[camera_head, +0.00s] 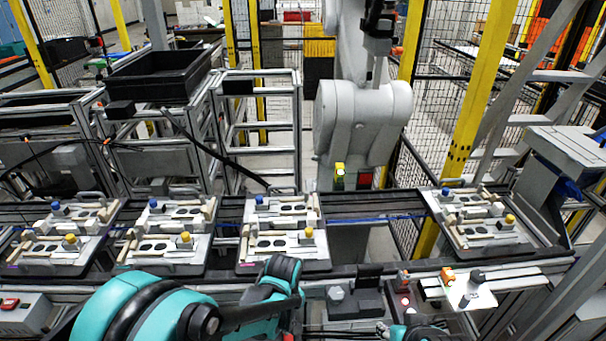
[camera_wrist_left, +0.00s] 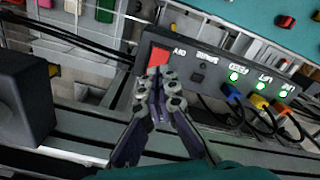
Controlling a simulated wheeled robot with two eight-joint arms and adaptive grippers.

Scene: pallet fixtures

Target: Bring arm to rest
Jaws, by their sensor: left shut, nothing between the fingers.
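My left arm (camera_head: 150,305), teal and black, reaches in from the lower left of the head view, low in front of the pallet line. Its gripper fingers cannot be made out there. In the left wrist view my left gripper (camera_wrist_left: 158,75) is shut and empty, its two grey fingertips together. The fingertips appear in front of a dark control box (camera_wrist_left: 215,75) with a red switch and lit green buttons; I cannot tell if they touch it. My right gripper is out of view.
Several pallet fixtures (camera_head: 60,259) stand along the conveyor, one (camera_head: 508,244) apart at the right. A black bin (camera_head: 158,79) stands behind at the left. A large grey robot arm (camera_head: 362,120) is beyond the line. Cables (camera_wrist_left: 290,122) plug into the control box.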

